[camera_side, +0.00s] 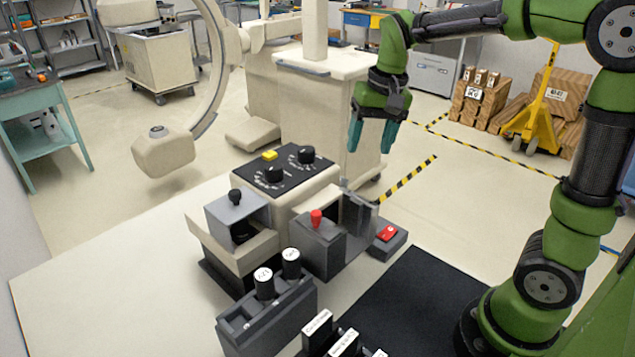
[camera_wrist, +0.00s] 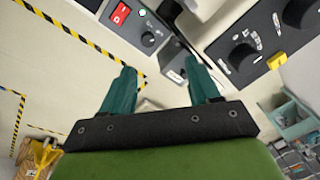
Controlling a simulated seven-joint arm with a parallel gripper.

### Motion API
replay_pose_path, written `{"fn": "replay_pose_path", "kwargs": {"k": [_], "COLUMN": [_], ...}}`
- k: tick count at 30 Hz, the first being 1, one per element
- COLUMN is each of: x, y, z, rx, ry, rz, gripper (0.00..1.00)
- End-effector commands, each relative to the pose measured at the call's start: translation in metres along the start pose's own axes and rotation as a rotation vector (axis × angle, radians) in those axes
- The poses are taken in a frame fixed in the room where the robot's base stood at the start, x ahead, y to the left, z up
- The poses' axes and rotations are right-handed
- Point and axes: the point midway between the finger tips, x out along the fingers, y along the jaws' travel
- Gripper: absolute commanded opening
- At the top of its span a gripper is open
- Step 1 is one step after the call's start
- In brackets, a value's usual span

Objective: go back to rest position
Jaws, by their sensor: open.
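My gripper (camera_side: 371,133) hangs at the end of my green arm, above and behind the control panel in the side view. Its teal fingers point down and are apart, with nothing between them. In the wrist view my gripper (camera_wrist: 162,88) shows both fingers spread and empty. The control panel (camera_side: 311,183) has two black knobs and a yellow button (camera_side: 270,155). In front of it stands a grey box with a red-topped lever (camera_side: 316,218). A red switch (camera_side: 388,233) sits on a small dark box to its right.
A grey box with a black knob (camera_side: 236,197) stands left of the panel. A dark holder (camera_side: 270,318) carries two labelled black cylinders. A black mat (camera_side: 430,300) lies clear in front of my base. Wooden crates (camera_side: 478,95) and a yellow pallet jack (camera_side: 540,110) stand behind on the right.

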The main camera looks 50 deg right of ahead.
Motion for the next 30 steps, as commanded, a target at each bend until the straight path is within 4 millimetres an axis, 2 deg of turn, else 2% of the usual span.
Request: {"fn": "replay_pose_path", "kwargs": {"k": [1, 6, 12, 18, 30], "x": [-0.01, -0.026, -0.026, -0.021, -0.02], "y": [-0.001, -0.005, -0.001, 0.003, 0.003], "z": [0.018, 0.076, 0.126, 0.145, 0.147], "rx": [-0.034, -0.151, -0.25, -0.29, -0.292], "ry": [0.033, 0.157, 0.299, 0.37, 0.373], "rz": [-0.051, -0.194, -0.296, -0.331, -0.333], "gripper": [0.61, 0.61, 0.61, 0.61, 0.61]}}
